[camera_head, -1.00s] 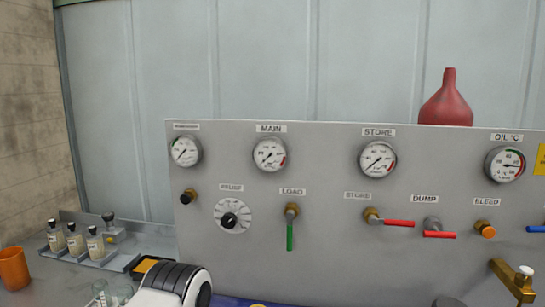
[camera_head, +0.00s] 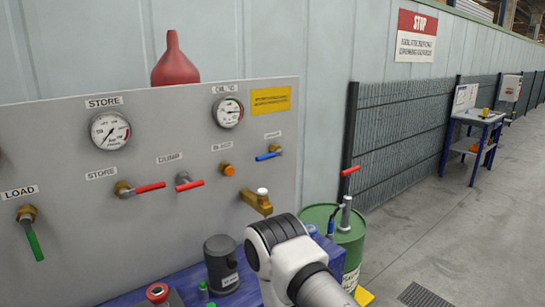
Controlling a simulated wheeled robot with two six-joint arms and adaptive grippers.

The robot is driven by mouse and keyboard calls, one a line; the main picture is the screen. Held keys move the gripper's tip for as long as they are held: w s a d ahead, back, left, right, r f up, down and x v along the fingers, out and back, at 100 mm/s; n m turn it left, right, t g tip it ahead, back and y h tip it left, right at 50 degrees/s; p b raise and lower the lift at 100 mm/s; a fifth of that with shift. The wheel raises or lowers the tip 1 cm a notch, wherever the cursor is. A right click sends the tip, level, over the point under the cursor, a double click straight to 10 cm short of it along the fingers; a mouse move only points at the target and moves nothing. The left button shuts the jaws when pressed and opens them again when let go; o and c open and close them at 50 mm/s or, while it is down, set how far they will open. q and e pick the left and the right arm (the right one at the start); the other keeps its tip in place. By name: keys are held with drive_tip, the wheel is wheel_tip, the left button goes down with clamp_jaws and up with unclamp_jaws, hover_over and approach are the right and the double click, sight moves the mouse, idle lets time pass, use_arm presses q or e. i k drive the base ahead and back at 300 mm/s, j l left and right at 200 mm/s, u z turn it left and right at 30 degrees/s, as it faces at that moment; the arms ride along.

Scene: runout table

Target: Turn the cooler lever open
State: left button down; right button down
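A blue lever (camera_head: 268,156) sits at the right end of the grey gauge panel (camera_head: 70,240), under a small label (camera_head: 272,135) too small to read. It is the only blue lever in view, so it is likely the cooler lever. Its handle points left, close to level and slightly tilted, from a brass fitting. Neither of my grippers shows. A white and dark arm link of mine stands at the bottom middle, below and right of the lever, and the hand is not visible.
Red-handled store (camera_head: 150,188) and dump (camera_head: 189,185) valves and a green load lever (camera_head: 34,242) are on the panel. A brass tap (camera_head: 257,203) juts out below the blue lever. A dark canister (camera_head: 221,264), a green drum (camera_head: 350,240) and a red-handled pump (camera_head: 347,200) stand near my arm.

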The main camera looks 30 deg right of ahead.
sight(279, 152)
drive_tip(key=z, duration=1)
